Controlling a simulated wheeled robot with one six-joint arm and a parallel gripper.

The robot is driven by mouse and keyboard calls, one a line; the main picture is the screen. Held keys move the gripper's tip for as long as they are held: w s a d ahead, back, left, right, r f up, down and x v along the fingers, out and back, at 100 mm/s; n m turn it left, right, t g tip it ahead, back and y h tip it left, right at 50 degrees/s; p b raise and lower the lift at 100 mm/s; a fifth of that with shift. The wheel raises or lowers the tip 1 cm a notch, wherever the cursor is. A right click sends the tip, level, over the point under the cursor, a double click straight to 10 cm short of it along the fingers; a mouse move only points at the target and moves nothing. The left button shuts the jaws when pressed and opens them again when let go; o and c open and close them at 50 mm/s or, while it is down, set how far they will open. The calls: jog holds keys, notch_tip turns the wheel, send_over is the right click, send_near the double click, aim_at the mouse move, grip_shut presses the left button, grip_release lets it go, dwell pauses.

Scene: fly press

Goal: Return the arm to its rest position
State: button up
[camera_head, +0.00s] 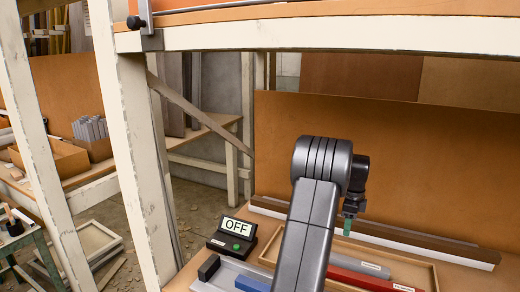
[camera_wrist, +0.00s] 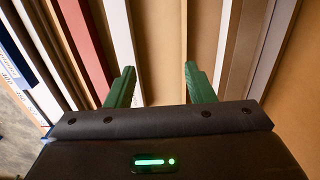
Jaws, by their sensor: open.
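My arm rises from the bottom of the head view over the bench, with its elbow bent near the middle. My gripper (camera_head: 348,222) points down from the dark wrist, right of the arm. In the wrist view my gripper (camera_wrist: 158,88) has its two green fingers apart, with nothing between them. Below it lies a wooden tray (camera_head: 432,272) with a red bar (camera_head: 368,281) and a grey bar (camera_head: 375,267). The gripper hangs above these and looks clear of them. My arm hides part of the tray.
A black box (camera_head: 232,236) reading OFF, with a green button, stands left of my arm. A blue piece (camera_head: 252,285) lies in a grey holder in front of it. White posts (camera_head: 135,150) and a beam (camera_head: 330,35) frame the bench. A brown back panel (camera_head: 420,160) stands behind.

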notch_tip(320, 180, down, 9)
jog(key=shift+r+p, duration=0.15)
jog(key=shift+p, duration=0.2)
